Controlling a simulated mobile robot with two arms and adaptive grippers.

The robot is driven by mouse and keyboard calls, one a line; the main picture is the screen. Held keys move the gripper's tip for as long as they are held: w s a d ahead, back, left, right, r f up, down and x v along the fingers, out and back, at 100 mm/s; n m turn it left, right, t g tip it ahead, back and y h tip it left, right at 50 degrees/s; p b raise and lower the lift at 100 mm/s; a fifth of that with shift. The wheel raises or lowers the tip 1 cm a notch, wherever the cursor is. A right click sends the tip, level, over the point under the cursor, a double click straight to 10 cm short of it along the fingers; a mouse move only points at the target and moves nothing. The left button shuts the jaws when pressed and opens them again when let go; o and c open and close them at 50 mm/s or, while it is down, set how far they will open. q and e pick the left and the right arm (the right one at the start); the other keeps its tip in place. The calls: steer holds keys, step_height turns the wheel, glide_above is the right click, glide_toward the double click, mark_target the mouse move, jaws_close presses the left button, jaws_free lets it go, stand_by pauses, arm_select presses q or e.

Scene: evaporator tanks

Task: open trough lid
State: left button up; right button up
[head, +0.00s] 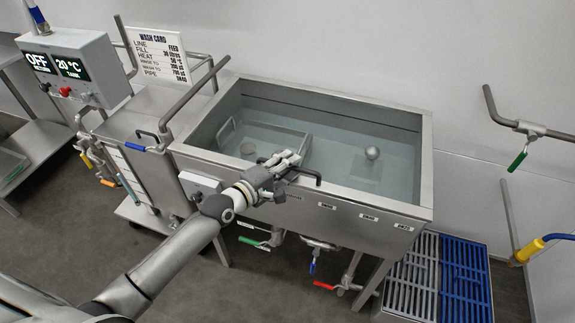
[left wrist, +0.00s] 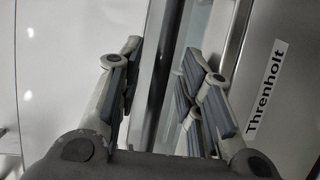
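The steel trough (head: 427,150) stands in the middle of the head view. Its basin shows water, a grey divider and a silver ball (head: 372,153). I cannot make out for sure which part is the lid; a flat steel top (head: 130,118) lies left of the basin. A dark bar handle (head: 308,174) sits at the front rim. My left gripper (head: 287,160) is over the front rim, just left of this handle. In the left wrist view its fingers (left wrist: 155,95) are apart, with a grey bar or edge between them; contact cannot be told. My right gripper is not in view.
A control box (head: 75,65) and a wash card (head: 160,55) stand at the left. Pipes and coloured valve levers hang below the trough. Grey and blue floor grates (head: 465,280) lie at the right front. The floor at the front is clear.

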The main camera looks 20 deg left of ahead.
arm_select(q)
jaws_close()
stand_by(0.3)
